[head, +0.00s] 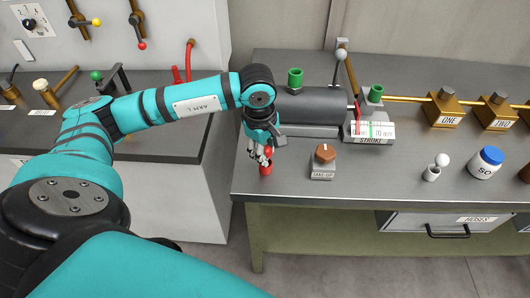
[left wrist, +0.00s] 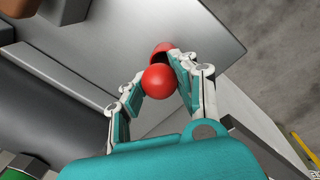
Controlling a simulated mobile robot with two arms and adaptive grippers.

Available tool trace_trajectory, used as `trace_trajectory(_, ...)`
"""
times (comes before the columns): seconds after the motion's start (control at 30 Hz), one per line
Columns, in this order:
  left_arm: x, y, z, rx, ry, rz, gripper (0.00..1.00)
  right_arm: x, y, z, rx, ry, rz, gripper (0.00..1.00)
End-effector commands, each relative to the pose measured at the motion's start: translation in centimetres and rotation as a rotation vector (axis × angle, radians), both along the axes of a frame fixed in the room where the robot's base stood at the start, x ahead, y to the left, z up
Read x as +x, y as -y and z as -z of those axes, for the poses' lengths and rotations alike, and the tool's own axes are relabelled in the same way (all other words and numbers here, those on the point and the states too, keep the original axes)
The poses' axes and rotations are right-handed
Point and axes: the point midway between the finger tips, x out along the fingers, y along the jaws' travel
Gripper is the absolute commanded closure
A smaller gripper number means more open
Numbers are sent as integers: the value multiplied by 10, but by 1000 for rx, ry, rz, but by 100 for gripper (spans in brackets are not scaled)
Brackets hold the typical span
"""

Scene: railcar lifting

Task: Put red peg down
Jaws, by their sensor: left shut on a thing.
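My left gripper (head: 261,155) is shut on the red peg (head: 265,169) and points down over the front left corner of the grey workbench (head: 300,190). In the left wrist view, the peg's round red knob (left wrist: 158,81) sits between the two fingers, and a wider red part (left wrist: 161,49) shows beyond it. The peg looks roughly upright. I cannot tell whether its lower end touches the bench top. My right gripper is not in view.
A dark cylinder (head: 312,106) and a stroke scale (head: 369,132) stand behind the gripper. A brown-knobbed block (head: 323,164) is close on the right. The bench's left and front edges are near the peg. A second counter (head: 185,95) stands at left.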

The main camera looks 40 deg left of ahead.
Motion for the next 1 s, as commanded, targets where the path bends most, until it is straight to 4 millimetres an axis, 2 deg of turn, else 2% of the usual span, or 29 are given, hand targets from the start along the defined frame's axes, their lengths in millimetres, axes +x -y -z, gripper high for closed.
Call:
trace_trajectory(0.37, 0, 0, 5, 0, 2, 0, 100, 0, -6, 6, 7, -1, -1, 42)
trace_trajectory(0.4, 0, 0, 3, 0, 2, 0, 70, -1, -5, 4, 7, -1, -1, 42)
trace_trajectory(0.57, 0, 0, 3, 0, 2, 0, 49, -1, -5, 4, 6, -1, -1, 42)
trace_trajectory(0.83, 0, 0, 2, 0, 2, 0, 48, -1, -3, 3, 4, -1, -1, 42)
trace_trajectory(0.93, 0, 0, -3, 0, 2, 0, 48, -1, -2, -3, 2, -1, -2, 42)
trace_trajectory(1.0, 0, 0, -9, -1, 7, 0, 48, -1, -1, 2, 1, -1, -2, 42)
